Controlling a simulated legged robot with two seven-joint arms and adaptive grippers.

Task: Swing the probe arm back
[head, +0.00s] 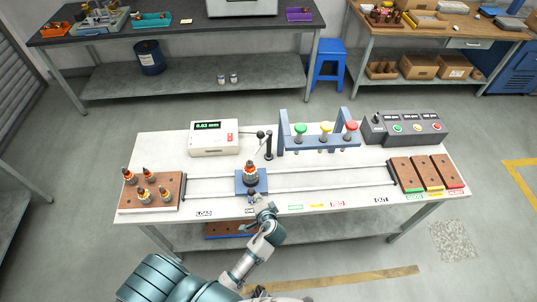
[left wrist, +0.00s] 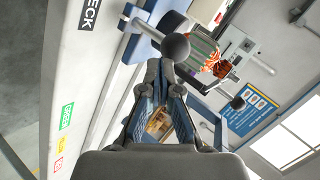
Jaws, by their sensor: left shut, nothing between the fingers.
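The probe arm is dark, with a ball knob (head: 260,134), beside a black post (head: 268,148) behind the rails. In the left wrist view, a dark ball on a rod (left wrist: 238,102) may be part of it. A copper-wound armature (head: 250,172) stands on the blue carriage (head: 242,188); the armature also shows in the left wrist view (left wrist: 203,52). My left gripper (head: 254,201) is shut and empty at the carriage's front side. In the left wrist view, a grey ball knob on a rod (left wrist: 175,46) is just beyond its fingertips (left wrist: 160,72); contact is unclear. My right gripper is out of view.
A meter (head: 214,139) stands behind the rails, left of the post. A blue frame with coloured knobs (head: 320,142) and a control box (head: 404,128) stand to the right. A brown block with several armatures (head: 151,196) is at left; coloured-edged trays (head: 428,173) are at right.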

